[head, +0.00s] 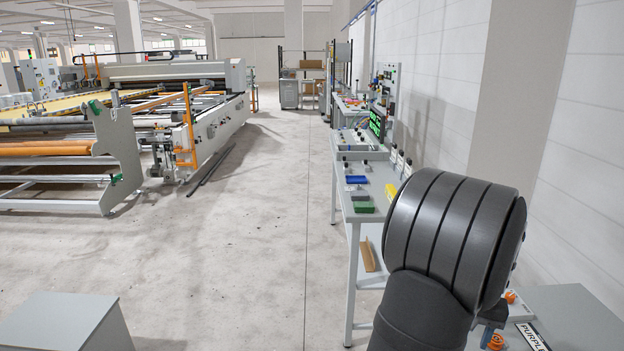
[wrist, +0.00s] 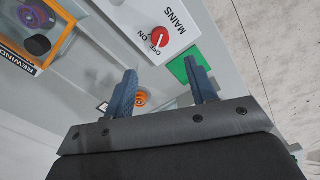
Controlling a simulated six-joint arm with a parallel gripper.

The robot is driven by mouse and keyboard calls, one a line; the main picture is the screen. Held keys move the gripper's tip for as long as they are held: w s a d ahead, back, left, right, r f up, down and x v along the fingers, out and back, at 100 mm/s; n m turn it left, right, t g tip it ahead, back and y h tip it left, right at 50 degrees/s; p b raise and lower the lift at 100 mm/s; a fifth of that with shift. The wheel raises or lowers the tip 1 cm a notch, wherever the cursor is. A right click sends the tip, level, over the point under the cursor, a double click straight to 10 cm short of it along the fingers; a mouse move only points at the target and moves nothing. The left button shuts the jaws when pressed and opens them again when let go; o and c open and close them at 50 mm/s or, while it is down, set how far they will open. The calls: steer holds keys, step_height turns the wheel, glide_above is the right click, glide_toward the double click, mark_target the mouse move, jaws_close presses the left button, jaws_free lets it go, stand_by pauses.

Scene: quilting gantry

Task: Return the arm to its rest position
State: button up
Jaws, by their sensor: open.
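My arm (head: 440,250) is dark grey and fills the lower right of the head view, in front of the wall-side benches. It hides part of the bench behind it. My gripper (wrist: 161,66) shows in the wrist view with its two blue fingers apart and nothing between their tips. The fingers are over a light grey surface (wrist: 140,160)-coloured bench top, close to a white MAINS box (wrist: 150,28) with a red rotary switch (wrist: 159,37). In the head view I cannot clearly make out the gripper.
A framed REWIND panel (wrist: 40,35) is upper left. Workbenches (head: 345,205) line the right wall; the quilting machine (head: 215,125) stands left. The aisle floor (head: 260,250) is clear.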

step_height(320, 180, up, 5)
step_height(320, 180, down, 18)
steer(key=shift+r, duration=0.2)
steer(key=shift+f, duration=0.1)
steer(key=m, duration=1.1)
steer(key=shift+w+m, duration=0.1)
steer(key=shift+m, duration=0.3)
steer(key=shift+r, duration=0.65)
